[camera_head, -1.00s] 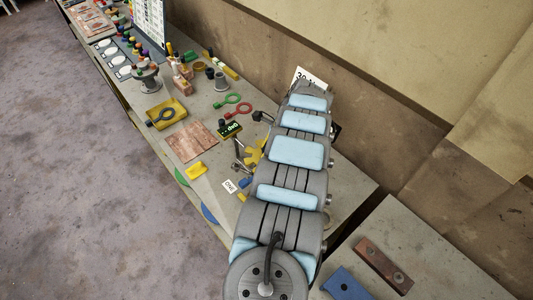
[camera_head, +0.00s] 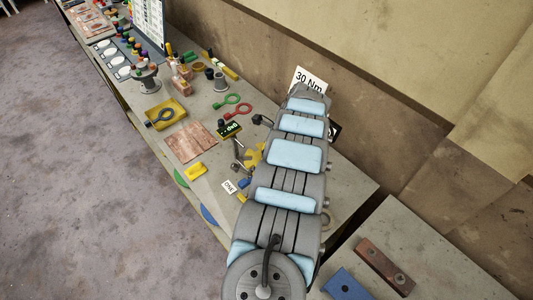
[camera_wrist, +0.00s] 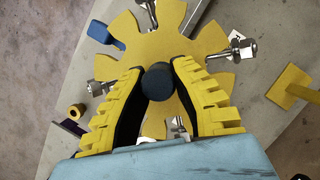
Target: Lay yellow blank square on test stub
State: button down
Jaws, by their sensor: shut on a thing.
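The yellow blank (camera_wrist: 125,50) is a flat notched disc with a dark round knob (camera_wrist: 158,82) at its middle. In the wrist view my gripper (camera_wrist: 158,84), with yellow ribbed fingers, is shut on this knob. Metal swing bolts with nuts (camera_wrist: 240,47) stand around the blank, some at its notches. The test stub's body is hidden under the blank, and I cannot tell whether the blank touches it. In the head view part of the blank (camera_head: 254,156) shows beside my arm, which hides the rest and my gripper.
A blue piece (camera_wrist: 100,32) lies near the blank's upper left edge. A yellow block (camera_head: 196,172), a reddish plate (camera_head: 192,143) and a yellow tray (camera_head: 180,118) lie on the bench to the left. A 30 Nm sign (camera_head: 310,80) stands by the wall.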

jog(key=shift+f+b, duration=1.9)
jog(key=shift+f, duration=0.5)
jog(key=shift+w+f+b, duration=0.1)
jog(key=shift+f+b, duration=0.05)
jog(key=shift+b, duration=0.45)
dwell(0.8)
jog(key=c, duration=1)
grip_release()
jog(key=shift+o, duration=0.2)
jog(key=shift+r+p, duration=1.4)
jog(key=shift+r, duration=2.15)
